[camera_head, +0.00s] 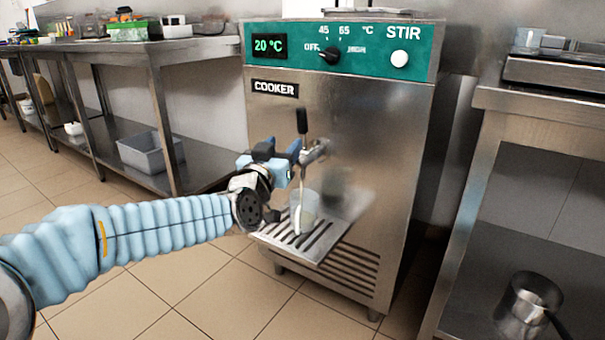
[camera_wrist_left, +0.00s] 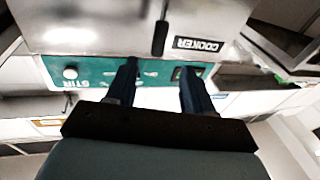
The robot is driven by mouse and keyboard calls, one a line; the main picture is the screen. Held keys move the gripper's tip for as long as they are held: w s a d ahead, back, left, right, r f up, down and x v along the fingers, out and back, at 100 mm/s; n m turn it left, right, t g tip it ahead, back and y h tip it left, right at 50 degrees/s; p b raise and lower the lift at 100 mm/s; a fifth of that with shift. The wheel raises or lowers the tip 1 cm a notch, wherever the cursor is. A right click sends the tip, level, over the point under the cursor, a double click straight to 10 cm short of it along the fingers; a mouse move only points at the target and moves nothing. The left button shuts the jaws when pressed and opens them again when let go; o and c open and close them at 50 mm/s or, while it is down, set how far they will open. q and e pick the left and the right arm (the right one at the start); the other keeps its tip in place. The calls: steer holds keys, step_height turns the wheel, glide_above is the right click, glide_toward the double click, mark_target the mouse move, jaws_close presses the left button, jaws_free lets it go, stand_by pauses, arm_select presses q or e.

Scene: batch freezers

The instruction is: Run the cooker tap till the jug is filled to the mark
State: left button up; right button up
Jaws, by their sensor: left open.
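The steel cooker (camera_head: 350,120) has a front tap (camera_head: 315,152) with a black lever (camera_head: 303,121) standing about upright. A pale streak runs down from the tap to the clear jug (camera_head: 309,205), which stands on the slatted drip tray (camera_head: 335,240). The jug's level and mark are too small to read. My left gripper (camera_head: 279,148) is open just left of the tap, with nothing visible between its fingers. In the left wrist view the open gripper (camera_wrist_left: 157,70) faces the cooker front, and the dark lever (camera_wrist_left: 159,38) shows beyond the fingers. My right gripper is not in view.
The cooker's teal panel (camera_head: 375,50) reads 20 °C and has a black knob (camera_head: 329,55) and a white STIR button (camera_head: 400,59). Steel tables stand on both sides. A pot (camera_head: 523,305) sits on the right lower shelf. The tiled floor in front is clear.

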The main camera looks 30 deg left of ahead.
mark_target(301, 122)
arm_select(q)
steer(key=shift+g+h, duration=0.3)
steer(key=shift+g, duration=0.3)
steer(key=w+p, duration=0.1)
steer(key=w, duration=0.3)
steer(key=w+a+r+p, duration=0.1)
steer(key=w+p, duration=0.1)
steer(key=w, duration=0.2)
steer(key=w+a+p, duration=0.1)
steer(key=w, duration=0.4)
steer(key=shift+w+a+r+p, duration=0.1)
steer(key=shift+a+r+p, duration=0.2)
steer(key=shift+r, duration=0.1)
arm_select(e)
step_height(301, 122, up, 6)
arm_select(q)
steer(key=shift+d, duration=0.1)
steer(key=shift+c, duration=0.3)
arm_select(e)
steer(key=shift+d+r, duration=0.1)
arm_select(q)
jaws_close()
